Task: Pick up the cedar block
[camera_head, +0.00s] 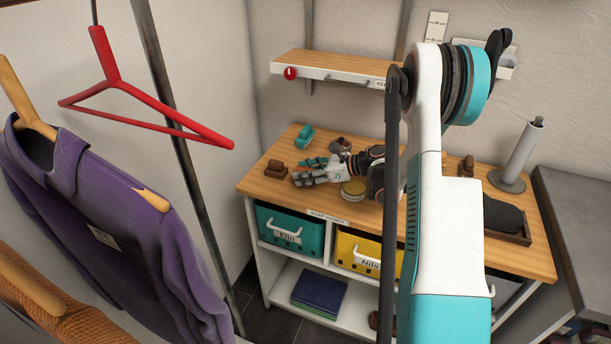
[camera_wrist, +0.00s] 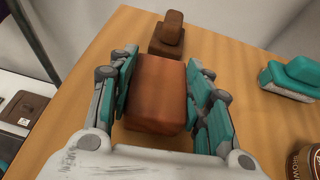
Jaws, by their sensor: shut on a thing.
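The cedar block (camera_wrist: 158,92), a reddish-brown block with rounded edges, sits between the two teal-padded fingers of my gripper (camera_wrist: 160,80) in the wrist view. The fingers are shut on its left and right sides. In the head view my gripper (camera_head: 304,171) is low over the wooden worktop (camera_head: 262,184), near its left end.
A dark brown brush-like item (camera_head: 276,169) is just beyond the block in the wrist view (camera_wrist: 167,37). A teal one (camera_head: 304,137) stands to the right there (camera_wrist: 291,80), near a brown tin (camera_wrist: 306,161). A shelf (camera_head: 335,66) hangs above; a purple garment (camera_head: 105,235) hangs left.

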